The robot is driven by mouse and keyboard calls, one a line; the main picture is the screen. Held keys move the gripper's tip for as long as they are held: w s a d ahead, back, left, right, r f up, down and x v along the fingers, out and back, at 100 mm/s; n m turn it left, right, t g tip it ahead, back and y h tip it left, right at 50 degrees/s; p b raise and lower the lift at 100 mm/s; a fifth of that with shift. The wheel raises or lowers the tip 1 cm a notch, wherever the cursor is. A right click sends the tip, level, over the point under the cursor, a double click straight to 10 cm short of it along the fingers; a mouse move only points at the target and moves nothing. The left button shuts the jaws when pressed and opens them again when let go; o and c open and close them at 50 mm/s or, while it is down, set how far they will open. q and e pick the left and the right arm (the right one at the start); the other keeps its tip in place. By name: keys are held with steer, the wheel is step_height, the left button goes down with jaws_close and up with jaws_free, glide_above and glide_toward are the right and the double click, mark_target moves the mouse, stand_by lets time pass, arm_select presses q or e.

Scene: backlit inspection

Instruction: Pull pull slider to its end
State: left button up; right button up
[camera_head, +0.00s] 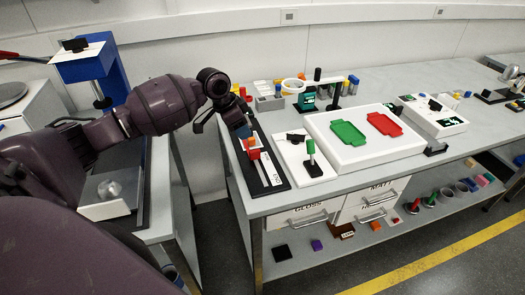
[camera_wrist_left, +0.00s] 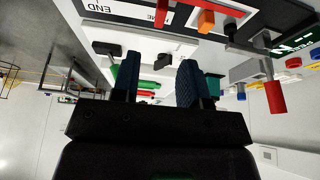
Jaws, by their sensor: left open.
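The pull slider is a long black-framed track (camera_head: 282,186) with a white strip at the left end of the workbench. Its near end is marked END. A red block (camera_head: 254,154) and an orange block (camera_head: 249,142) sit towards the far part of the strip. In the left wrist view the red block (camera_wrist_left: 162,14) and orange block (camera_wrist_left: 206,20) show at the top edge, beside the END lettering (camera_wrist_left: 100,7). My left gripper (camera_head: 243,128) is over the far part of the track, near the orange block. Its blue fingers (camera_wrist_left: 158,80) are apart with nothing held between them.
Right of the track is a white plate (camera_head: 292,151) with a black switch and green-topped post. Beyond it lies a white board (camera_head: 345,158) with a green tray (camera_head: 348,134) and red tray (camera_head: 384,124). Small blocks and a black stand crowd behind. Drawers (camera_head: 310,214) are below.

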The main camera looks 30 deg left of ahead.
mark_target(255, 151)
arm_select(q)
steer(key=x, duration=0.5)
steer(key=b+x, duration=0.1)
steer(key=x, duration=0.4)
steer(key=shift+s+f, duration=0.15)
steer(key=shift+f, duration=0.25)
steer(key=c, duration=0.7)
jaws_close()
